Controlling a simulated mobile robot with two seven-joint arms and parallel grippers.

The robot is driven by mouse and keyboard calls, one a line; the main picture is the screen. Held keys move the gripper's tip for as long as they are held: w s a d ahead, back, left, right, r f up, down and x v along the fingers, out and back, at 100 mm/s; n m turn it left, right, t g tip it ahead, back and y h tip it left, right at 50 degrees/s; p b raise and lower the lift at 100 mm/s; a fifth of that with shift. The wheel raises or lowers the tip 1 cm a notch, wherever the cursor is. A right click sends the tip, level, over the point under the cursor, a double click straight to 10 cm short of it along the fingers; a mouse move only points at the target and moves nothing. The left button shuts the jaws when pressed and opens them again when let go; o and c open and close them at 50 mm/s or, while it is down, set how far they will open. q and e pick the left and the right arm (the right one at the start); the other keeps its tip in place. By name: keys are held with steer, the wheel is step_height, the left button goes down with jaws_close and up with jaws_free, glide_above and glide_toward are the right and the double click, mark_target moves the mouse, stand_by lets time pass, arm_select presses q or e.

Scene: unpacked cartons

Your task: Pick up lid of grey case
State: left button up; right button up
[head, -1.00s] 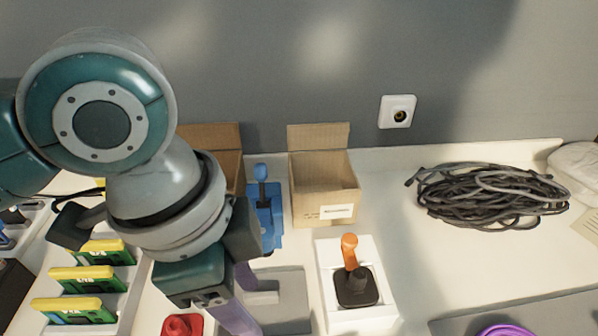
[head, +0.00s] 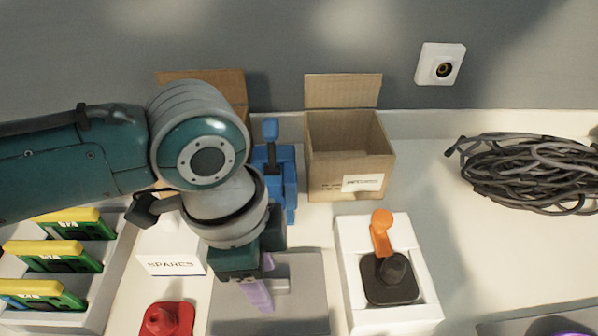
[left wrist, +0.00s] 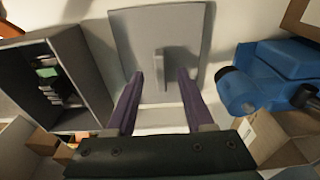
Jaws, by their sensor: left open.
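The grey lid (head: 305,308) lies flat on the table at the bottom centre of the head view, partly hidden by my left gripper. In the left wrist view the grey lid (left wrist: 132,30) fills the top middle, with a raised handle (left wrist: 165,62) at its centre. My left gripper (head: 262,290) is over the lid with its purple fingers pointing down. In the left wrist view the left gripper (left wrist: 160,76) is open and empty, one finger on each side of the handle's line. I cannot tell how high above the handle the fingertips are.
A dark grey open case (left wrist: 28,75) with small items stands left of the lid in the wrist view. A blue device (head: 284,190) and cardboard box (head: 348,165) stand behind.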

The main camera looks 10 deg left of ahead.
arm_select(q)
steer(key=shift+f, duration=0.3)
jaws_close()
stand_by(0.5)
